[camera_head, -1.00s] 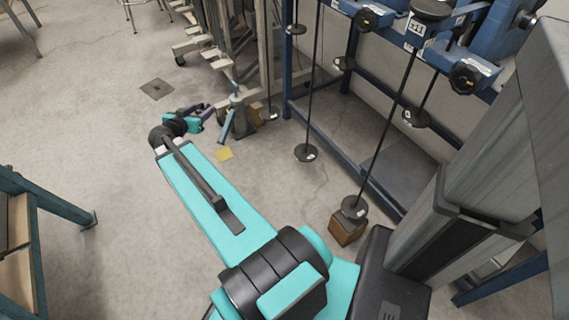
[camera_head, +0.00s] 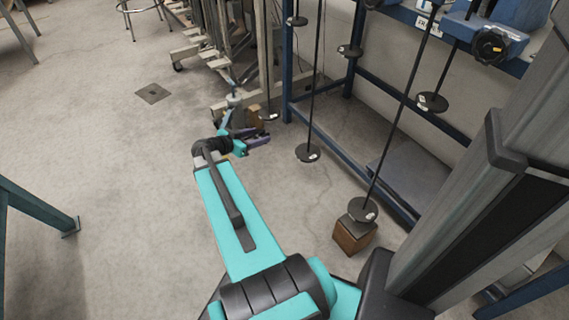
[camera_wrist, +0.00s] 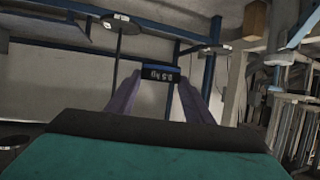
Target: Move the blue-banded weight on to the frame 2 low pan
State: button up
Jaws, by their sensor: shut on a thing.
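My gripper (camera_head: 258,139) is at the end of my teal arm, low over the floor left of the hanging pans. The weight is too small to make out in the head view. Low round pans hang on black rods: one in the middle (camera_head: 308,153) and one at the right (camera_head: 362,210), by a wooden block. I cannot read which frame is number 2. A pan (camera_wrist: 121,24) shows in the wrist view.
The wooden block (camera_head: 352,236) stands on the floor. Higher pans (camera_head: 433,102) and (camera_head: 350,51) hang by the blue frame posts (camera_head: 287,70). Grey stands (camera_head: 205,55) are behind my gripper. Open floor (camera_head: 110,170) lies to the left.

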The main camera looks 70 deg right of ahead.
aim_at(303, 154)
jog(key=s+d+f+m+g+y+b, duration=0.1)
jog(key=s+d+f+m+g+b, duration=0.2)
jog(key=s+f+b, duration=0.4)
jog(key=s+f, duration=0.2)
jog(key=s, duration=0.1)
jog(key=shift+d+y, duration=0.2)
jog(key=shift+y, duration=0.1)
jog(key=shift+s+d, duration=0.15)
jog(key=shift+s, duration=0.05)
jog(key=s+d+p, duration=0.2)
jog(key=d, duration=0.1)
jog(key=shift+s+d+f, duration=0.1)
jog(key=shift+d, duration=0.1)
dwell(0.7)
jog(key=shift+s+d+b, duration=0.2)
jog(key=shift+b, duration=0.25)
jog(key=shift+s+d+b, duration=0.5)
jog(key=shift+s+d, duration=0.05)
jog(key=shift+d, duration=0.3)
jog(key=shift+s+d+b, duration=0.45)
jog(key=shift+s+d, duration=0.1)
jog(key=shift+d, duration=0.3)
dwell(2.4)
jog(key=shift+f+b, duration=0.2)
jog(key=shift+b, duration=0.1)
dwell(0.5)
